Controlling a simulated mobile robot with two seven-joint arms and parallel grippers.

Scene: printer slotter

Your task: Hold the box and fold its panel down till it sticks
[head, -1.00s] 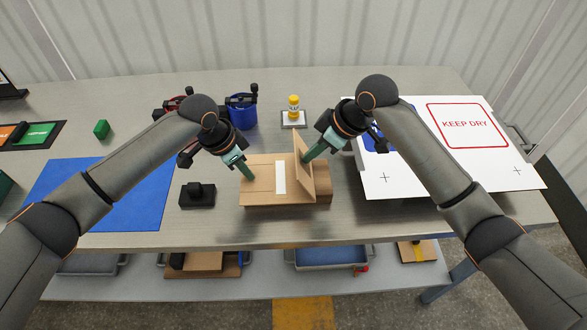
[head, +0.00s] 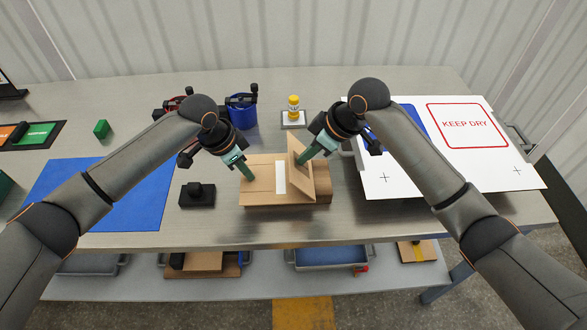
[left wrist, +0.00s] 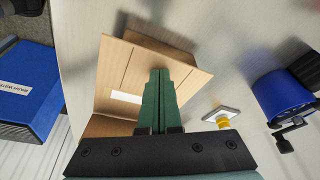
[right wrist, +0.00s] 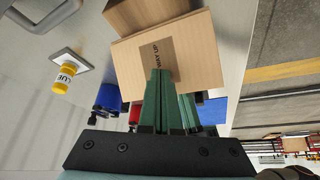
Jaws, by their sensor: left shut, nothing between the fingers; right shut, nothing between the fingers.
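The cardboard box (head: 260,188) lies on the metal table with a white strip (head: 280,177) across its top. Its panel (head: 301,178) stands up at the right, leaning left over the box. My left gripper (head: 249,177) is shut, with its tips at the box top's left part; they also show over the box in the left wrist view (left wrist: 160,72). My right gripper (head: 301,161) is shut, with its tips against or very near the panel's right face. In the right wrist view the printed panel (right wrist: 195,60) is in front of the tips (right wrist: 160,72); exact contact is unclear.
A black block (head: 197,195) and a blue mat (head: 130,205) lie left of the box. A white board (head: 465,165) marked KEEP DRY lies right. The table's front edge is close to the box.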

